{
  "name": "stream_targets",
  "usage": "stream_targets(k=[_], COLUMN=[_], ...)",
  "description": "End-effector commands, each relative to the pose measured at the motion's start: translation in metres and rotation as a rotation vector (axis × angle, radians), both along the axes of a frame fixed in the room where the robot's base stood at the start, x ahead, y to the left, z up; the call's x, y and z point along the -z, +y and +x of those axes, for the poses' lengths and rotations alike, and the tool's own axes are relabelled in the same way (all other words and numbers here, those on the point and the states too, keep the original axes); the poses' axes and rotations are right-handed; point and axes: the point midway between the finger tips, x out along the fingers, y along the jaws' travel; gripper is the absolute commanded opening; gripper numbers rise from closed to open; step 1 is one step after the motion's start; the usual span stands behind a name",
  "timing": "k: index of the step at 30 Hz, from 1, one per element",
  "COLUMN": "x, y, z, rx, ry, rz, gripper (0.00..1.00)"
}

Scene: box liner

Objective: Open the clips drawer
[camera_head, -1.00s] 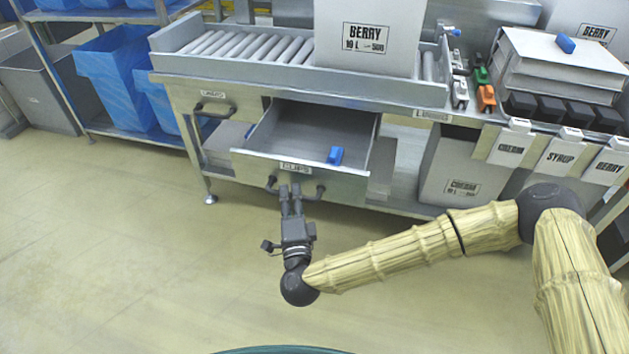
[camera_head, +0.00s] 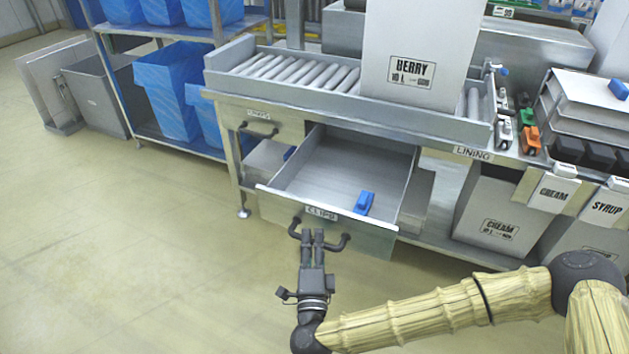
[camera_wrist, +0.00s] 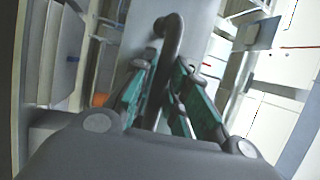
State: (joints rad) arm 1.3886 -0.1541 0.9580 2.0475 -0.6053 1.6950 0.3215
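The clips drawer (camera_head: 345,170) is pulled well out from under the bench, its grey tray showing. Its front bears a CLIPS label (camera_head: 321,213) and a dark bar handle (camera_head: 335,246). A blue clip (camera_head: 364,203) lies inside near the front. My gripper (camera_head: 313,235) is at the handle from the front, its two fingers close together. In the wrist view, the green-padded fingers (camera_wrist: 170,95) are on both sides of the dark handle (camera_wrist: 171,45) and look shut on it. The exact contact is partly hidden.
A shut drawer (camera_head: 259,122) with its own handle is to the left. The bench carries a roller conveyor (camera_head: 295,72) and a BERRY box (camera_head: 415,50). A CREAM box (camera_head: 500,220) stands under the bench at right. Blue-lined bins (camera_head: 168,90) are at left. The floor in front is clear.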

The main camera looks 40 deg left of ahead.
Motion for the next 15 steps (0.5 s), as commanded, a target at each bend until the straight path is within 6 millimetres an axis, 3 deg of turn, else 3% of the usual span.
stream_targets(k=[3, 15], x=[0.0001, 0.0013], y=[-0.0002, -0.0046], z=[0.0003, -0.0040], rx=[0.001, 0.002], ry=[0.000, 0.001], rz=[0.000, 0.000], gripper=[0.35, 0.35])
